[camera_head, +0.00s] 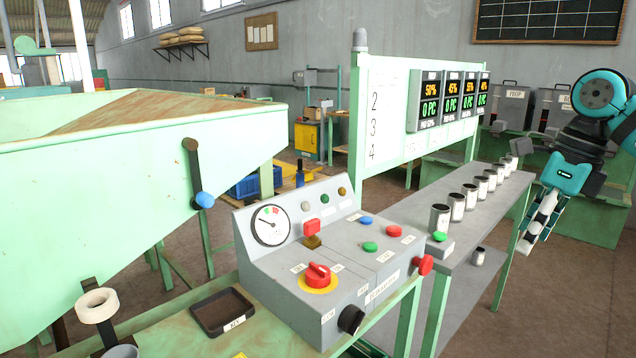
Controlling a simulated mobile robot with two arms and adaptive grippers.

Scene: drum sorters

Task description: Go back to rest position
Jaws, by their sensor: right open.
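My right gripper (537,228) hangs at the right edge of the view on its teal and dark arm, fingers pointing down. It is open, and I see nothing between its fingers. It is to the right of the grey shelf table (410,212), apart from the row of metal cans (457,207) standing there. My left gripper is not in view. The grey control console (345,260) stands in front, with a red rotary knob (318,275), a round gauge (270,225) and several coloured buttons.
A large green hopper (120,150) fills the left side, with a blue-knobbed lever (203,200). A black tray (222,312) lies on the green bench beside the console. A board with displays (447,100) stands behind. Floor at the lower right (570,310) is clear.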

